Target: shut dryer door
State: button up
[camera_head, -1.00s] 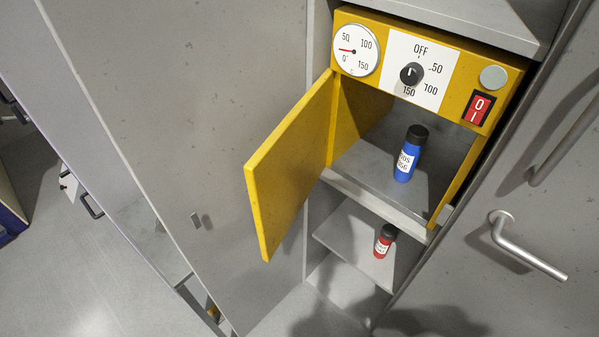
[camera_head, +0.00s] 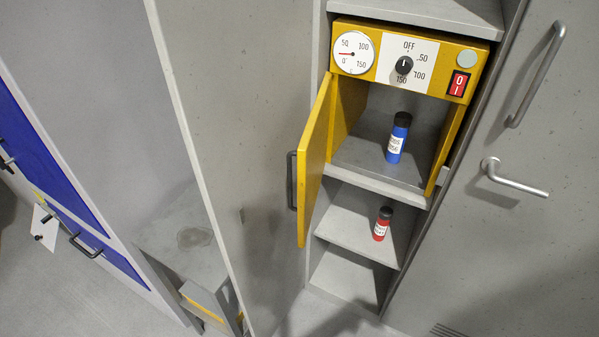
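The yellow dryer (camera_head: 375,83) sits in a grey cabinet, with a gauge, a dial and a red switch on its front panel. Its yellow door (camera_head: 316,160) stands open, hinged on the left and swung out toward me. A dark bar handle (camera_head: 291,181) shows on the door's outer side. Inside the dryer stands a blue bottle (camera_head: 396,143) with a black cap and a white label. My gripper is not in view.
A red bottle (camera_head: 382,224) with a black cap stands on the shelf below the dryer. A tall grey cabinet door (camera_head: 215,120) stands open at the left. A closed grey door with a lever handle (camera_head: 513,180) is at the right. Floor shows at lower left.

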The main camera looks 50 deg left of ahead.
aim_at(312, 151)
jog(key=u, duration=0.05)
jog(key=k, duration=1.65)
jog(key=u, duration=1.15)
jog(key=i, duration=1)
